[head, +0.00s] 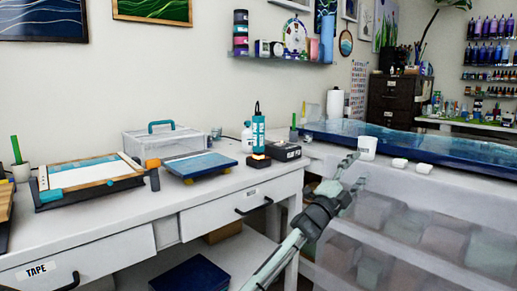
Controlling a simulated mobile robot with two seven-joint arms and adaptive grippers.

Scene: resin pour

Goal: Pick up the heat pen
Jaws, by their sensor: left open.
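A teal upright tool with a black loop on top, which looks like the heat pen (258,132), stands on the white workbench near the back wall. Its lower end is at a small black and orange base (258,160); I cannot tell whether it sits in it or behind it. A black box with a white label (284,151) is just to its right. My left gripper (352,172) is open and empty, to the right of the pen and nearer to me, apart from it, in front of the resin table. My right gripper is not in view.
A white bottle (246,137) stands close left of the teal tool. A blue panel (200,164), a clear case with a teal handle (165,142) and a framed tray (88,176) lie further left. A long blue resin slab (440,147) and a white cup (367,148) are right. The bench's front strip is clear.

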